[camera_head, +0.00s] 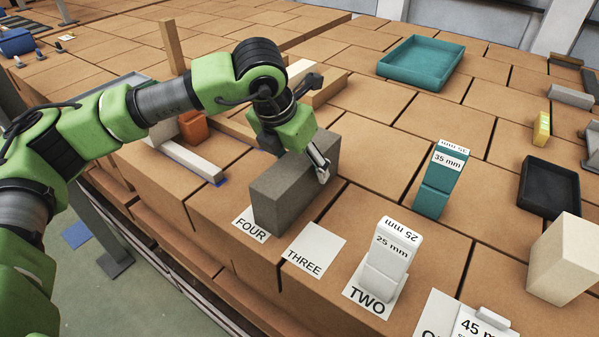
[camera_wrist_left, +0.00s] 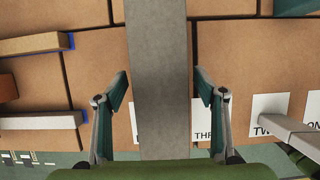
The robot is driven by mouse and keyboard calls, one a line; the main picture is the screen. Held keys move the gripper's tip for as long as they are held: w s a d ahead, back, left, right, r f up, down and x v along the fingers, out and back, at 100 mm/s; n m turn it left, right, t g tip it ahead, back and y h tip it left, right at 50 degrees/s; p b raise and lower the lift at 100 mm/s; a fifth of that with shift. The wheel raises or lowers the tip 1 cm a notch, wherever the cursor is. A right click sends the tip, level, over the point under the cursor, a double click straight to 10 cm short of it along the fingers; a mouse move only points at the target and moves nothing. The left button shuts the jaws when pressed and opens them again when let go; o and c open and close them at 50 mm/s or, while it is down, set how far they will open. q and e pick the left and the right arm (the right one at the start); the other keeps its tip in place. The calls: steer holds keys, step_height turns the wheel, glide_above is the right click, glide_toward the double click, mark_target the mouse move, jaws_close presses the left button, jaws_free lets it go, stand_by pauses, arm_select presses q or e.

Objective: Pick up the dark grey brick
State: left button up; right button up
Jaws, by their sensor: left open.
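The dark grey brick (camera_head: 290,188) stands on edge on the brown block surface, over the card marked FOUR (camera_head: 250,224). In the left wrist view the brick (camera_wrist_left: 158,75) runs up the middle of the picture, between the two fingers. My left gripper (camera_head: 322,172) is at the top of the brick; its visible finger lies along the brick's right side. In the left wrist view the left gripper (camera_wrist_left: 160,90) is open, with a finger on each side and a visible gap between each finger and the brick. My right gripper is not in view.
The THREE card (camera_head: 314,250) is bare beside the brick. A white 25 mm block (camera_head: 388,258) stands on TWO, and a teal 35 mm block (camera_head: 437,185) stands behind. A teal tray (camera_head: 421,64), black tray (camera_head: 549,188) and cream block (camera_head: 563,260) are farther right. Wooden strips lie left.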

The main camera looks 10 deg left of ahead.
arm_select(q)
steer(key=shift+p+x, duration=0.55)
steer(key=shift+x, duration=1.2)
steer(key=shift+r, duration=0.1)
jaws_close()
steer(key=shift+w+r, duration=0.1)
steer(key=shift+w, duration=0.05)
